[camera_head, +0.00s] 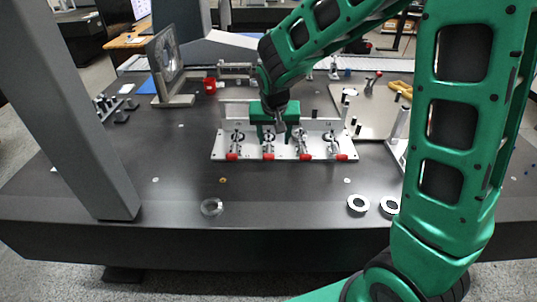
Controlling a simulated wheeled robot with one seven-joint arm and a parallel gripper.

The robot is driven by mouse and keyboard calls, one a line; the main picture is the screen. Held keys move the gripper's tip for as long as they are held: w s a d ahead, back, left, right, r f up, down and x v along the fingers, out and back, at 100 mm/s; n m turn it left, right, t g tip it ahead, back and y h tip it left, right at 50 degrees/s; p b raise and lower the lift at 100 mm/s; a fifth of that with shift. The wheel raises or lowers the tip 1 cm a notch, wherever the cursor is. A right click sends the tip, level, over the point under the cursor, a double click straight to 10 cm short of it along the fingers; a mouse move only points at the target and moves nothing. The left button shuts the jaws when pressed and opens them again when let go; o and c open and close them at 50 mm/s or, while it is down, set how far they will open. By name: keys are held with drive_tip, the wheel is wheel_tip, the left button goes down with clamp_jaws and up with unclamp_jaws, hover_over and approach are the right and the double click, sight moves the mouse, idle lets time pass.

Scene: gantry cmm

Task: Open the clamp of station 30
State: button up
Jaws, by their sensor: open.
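A pale fixture plate (218,152) with an upright back panel stands on the dark table and carries a row of several toggle clamps. Each has a red-tipped handle pointing to the front: far left (232,157), inner left (268,156), inner right (305,157) and far right (342,157). No station number is readable, so I cannot tell which clamp is station 30. The clamps look alike at this size; whether each is open or closed is unclear. My gripper (277,128) is open above the middle of the row, near the back panel. Its fingertips are small and partly hidden; I see no contact.
A grey gantry post (75,110) rises at left. A framed round part (164,62) and a red block (210,85) stand behind it. A light plate (372,108) lies right. The front middle is mostly clear.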

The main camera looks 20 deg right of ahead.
sight(269, 155)
drive_tip(key=x, duration=0.3)
drive_tip(key=a+x, duration=0.1)
drive_tip(key=x, duration=0.7)
drive_tip(key=shift+w+a+f, duration=0.15)
drive_tip(key=shift+w+a, duration=0.15)
drive_tip(key=shift+w, duration=0.1)
